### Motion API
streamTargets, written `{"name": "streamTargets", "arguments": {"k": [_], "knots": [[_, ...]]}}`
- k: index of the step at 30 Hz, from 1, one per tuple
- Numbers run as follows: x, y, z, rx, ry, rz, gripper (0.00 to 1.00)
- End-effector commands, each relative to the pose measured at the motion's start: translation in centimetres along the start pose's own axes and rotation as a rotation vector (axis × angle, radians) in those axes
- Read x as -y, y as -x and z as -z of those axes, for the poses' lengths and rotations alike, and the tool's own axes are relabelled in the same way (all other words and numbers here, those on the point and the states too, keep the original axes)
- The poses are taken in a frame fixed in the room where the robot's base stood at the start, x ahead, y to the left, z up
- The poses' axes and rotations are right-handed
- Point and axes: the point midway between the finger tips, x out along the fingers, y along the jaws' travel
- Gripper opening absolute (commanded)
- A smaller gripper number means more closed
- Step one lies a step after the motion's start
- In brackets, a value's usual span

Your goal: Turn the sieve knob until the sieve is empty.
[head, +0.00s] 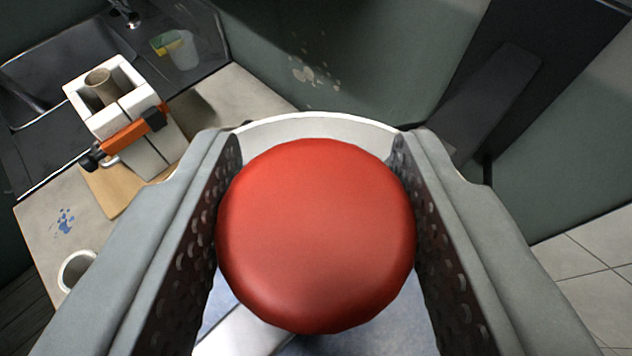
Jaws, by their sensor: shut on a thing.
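The sieve knob (316,235) is a large red round knob in the middle of the head view. My gripper (316,215) is shut on it, with one dark, dimpled finger pad against its left side and one against its right. Behind and below the knob, part of the sieve shows: a pale curved rim (310,124) above the knob and a grey-blue surface with a light bar below it. The knob and fingers hide most of the sieve, so I cannot tell how much is in it.
At left, a white plaster mould (150,152) with an orange clamp (130,134) stands on a board on the counter (45,222). A white cup (75,270) is near the counter's front. A sink (70,55) and a clear cup (182,50) with a yellow-green sponge are behind. Tiled floor shows at right.

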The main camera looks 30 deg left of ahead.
Motion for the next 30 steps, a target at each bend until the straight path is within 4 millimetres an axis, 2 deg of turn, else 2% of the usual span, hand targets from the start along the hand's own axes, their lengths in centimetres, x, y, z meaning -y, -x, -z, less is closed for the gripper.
{"name": "streamTargets", "arguments": {"k": [8,30], "knots": [[0.17,0.03,0.02,0.0,-0.028,-0.07,0.19],[0.17,-0.04,0.03,0.0,-0.183,-0.45,0.19]]}}
